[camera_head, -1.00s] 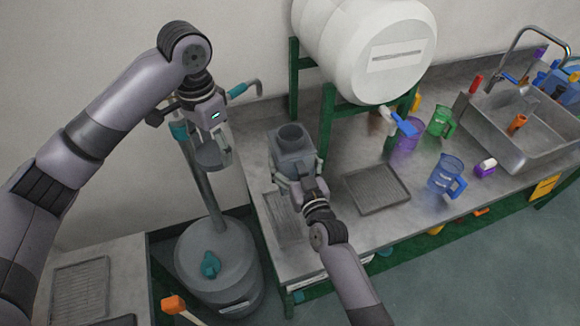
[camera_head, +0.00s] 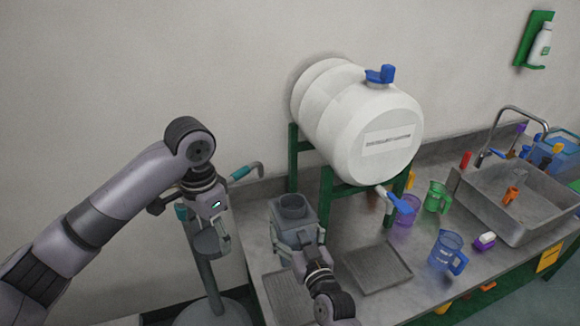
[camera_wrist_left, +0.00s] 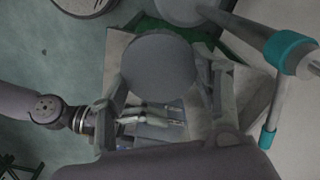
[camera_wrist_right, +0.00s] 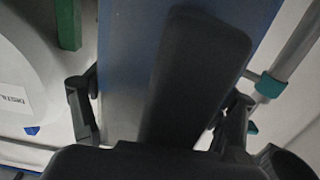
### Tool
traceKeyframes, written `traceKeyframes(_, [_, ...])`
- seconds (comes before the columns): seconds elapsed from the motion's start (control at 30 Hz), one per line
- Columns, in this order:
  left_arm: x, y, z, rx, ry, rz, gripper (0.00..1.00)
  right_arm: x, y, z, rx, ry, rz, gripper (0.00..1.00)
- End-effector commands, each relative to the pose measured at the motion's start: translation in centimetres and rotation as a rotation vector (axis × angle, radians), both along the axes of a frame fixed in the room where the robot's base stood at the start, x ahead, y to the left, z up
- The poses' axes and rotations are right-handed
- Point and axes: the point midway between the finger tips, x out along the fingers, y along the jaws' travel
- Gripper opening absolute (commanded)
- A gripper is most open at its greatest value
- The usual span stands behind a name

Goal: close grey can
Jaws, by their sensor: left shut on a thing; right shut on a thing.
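The grey can (camera_head: 293,213) stands on the counter with its round neck open at the top. My right gripper (camera_head: 300,243) is at its near side, fingers around the can's dark handle (camera_wrist_right: 195,85), which fills the gap in the right wrist view. My left gripper (camera_head: 218,232) is to the left of the can, apart from it. It is shut on a round grey lid (camera_wrist_left: 158,67), whose flat face shows in the left wrist view.
A white barrel (camera_head: 365,125) with a blue tap stands on a green frame behind the can. A metal tray (camera_head: 375,268) lies to the right. Blue (camera_head: 446,250), green (camera_head: 437,197) and purple jugs stand near the sink (camera_head: 510,200). A grey pipe stand (camera_head: 208,275) is below my left gripper.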

Motion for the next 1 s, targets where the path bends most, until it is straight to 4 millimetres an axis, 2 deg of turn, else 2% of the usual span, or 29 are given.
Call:
traceKeyframes(0.07, [0.0,0.0,-0.1,0.0,0.0,0.002,0.41,0.0,0.0,0.4,0.003,-0.01,-0.002,0.18])
traceKeyframes(0.27, [-0.9,0.4,-1.8,0.0,-0.004,0.054,0.41,-1.9,-1.0,-1.3,0.004,-0.008,-0.023,0.18])
traceKeyframes(0.37, [-1.8,0.9,-3.4,-0.001,-0.01,0.114,0.41,-3.9,-2.2,-2.7,0.004,-0.006,-0.048,0.18])
traceKeyframes(0.6, [-4.9,2.0,-7.6,-0.004,-0.02,0.295,0.41,-9.9,-6.2,-5.7,0.004,-0.006,-0.126,0.18])
traceKeyframes(0.8, [-7.8,2.9,-11.1,-0.006,-0.02,0.445,0.41,-14.9,-9.8,-7.1,0.001,-0.006,-0.197,0.18])
traceKeyframes(1.0, [-10.9,3.6,-14.2,-0.004,-0.013,0.585,0.41,-19.5,-13.1,-7.6,0.0,-0.007,-0.262,0.18])
